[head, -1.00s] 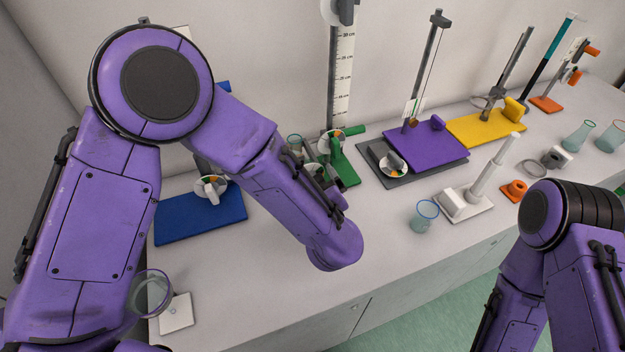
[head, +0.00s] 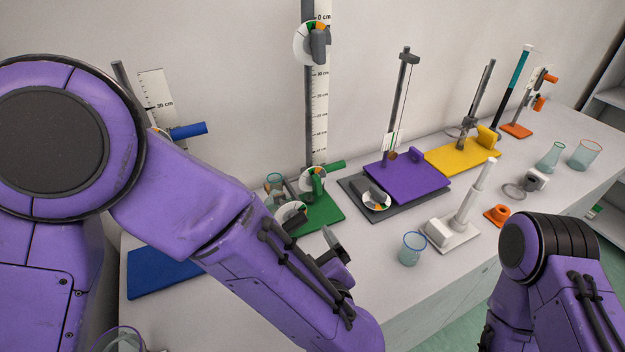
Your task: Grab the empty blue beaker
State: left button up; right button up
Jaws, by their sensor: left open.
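The blue beaker (head: 410,251) is a small clear blue-tinted glass with a blue rim, standing upright near the bench's front edge. No contents show in it. My left gripper (head: 335,247) is open, partly hidden behind my left forearm. It is to the left of the beaker in the picture, apart from it, with nothing seen between its jaws. My right arm comes in at the lower right; its gripper is out of view.
A white stand (head: 451,234) with a slanted column is just right of the beaker. Behind are a green stand (head: 322,216), purple platform (head: 420,186) and yellow stand (head: 450,158). Two other beakers, green-rimmed (head: 550,159) and brown-rimmed (head: 584,156), stand far right. Bare bench lies left of the beaker.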

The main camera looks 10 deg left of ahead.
aim_at(413, 244)
jog(key=k, duration=1)
